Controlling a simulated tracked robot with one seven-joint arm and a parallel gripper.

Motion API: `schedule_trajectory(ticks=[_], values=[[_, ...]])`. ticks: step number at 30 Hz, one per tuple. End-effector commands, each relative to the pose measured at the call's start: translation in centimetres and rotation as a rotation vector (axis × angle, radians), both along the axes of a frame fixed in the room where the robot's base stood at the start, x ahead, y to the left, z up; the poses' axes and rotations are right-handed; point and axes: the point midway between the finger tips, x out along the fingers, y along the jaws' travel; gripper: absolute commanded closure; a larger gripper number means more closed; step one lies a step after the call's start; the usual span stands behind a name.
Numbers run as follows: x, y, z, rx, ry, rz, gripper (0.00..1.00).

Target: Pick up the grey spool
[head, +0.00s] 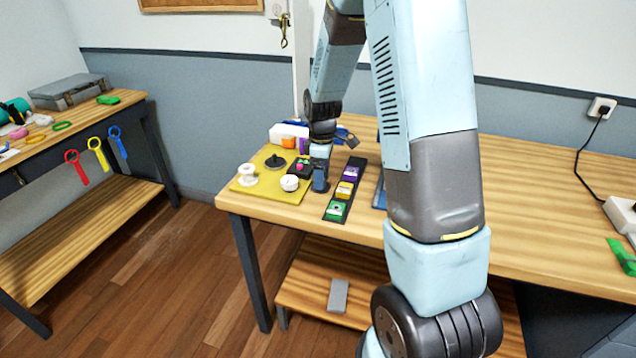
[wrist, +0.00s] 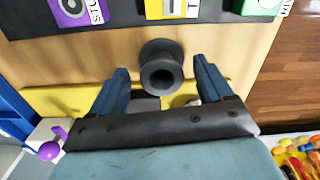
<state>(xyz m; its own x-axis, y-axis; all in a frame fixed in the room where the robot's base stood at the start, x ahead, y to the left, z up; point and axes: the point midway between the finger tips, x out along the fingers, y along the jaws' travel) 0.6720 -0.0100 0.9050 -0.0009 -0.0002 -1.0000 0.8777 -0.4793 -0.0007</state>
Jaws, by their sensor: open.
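The grey spool (wrist: 162,72) shows in the wrist view as a dark, round, flanged spool with a central hole, seen nearly end-on. It appears between my two blue fingers, at their tips. My gripper (wrist: 160,68) is open, with a gap on each side of the spool; I cannot tell how far below the tips it sits. In the head view my gripper (head: 320,184) points down between the yellow mat and the black strip, and I cannot make out the spool there.
The yellow mat (head: 262,192) holds a white spool (head: 247,177), a white round piece (head: 289,183) and a dark disc (head: 275,160). The black strip (head: 331,211) with coloured labelled blocks lies close to my gripper. The table's right part is largely clear.

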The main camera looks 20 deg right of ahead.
Motion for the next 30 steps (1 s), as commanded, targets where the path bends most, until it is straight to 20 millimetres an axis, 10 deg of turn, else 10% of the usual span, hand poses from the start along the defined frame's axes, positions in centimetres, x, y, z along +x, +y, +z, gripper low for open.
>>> schedule_trajectory(ticks=[14,30], values=[[0.0,0.0,-2.2,0.0,0.0,-0.001,0.21],[0.0,0.1,-2.2,0.0,0.0,0.0,0.68]])
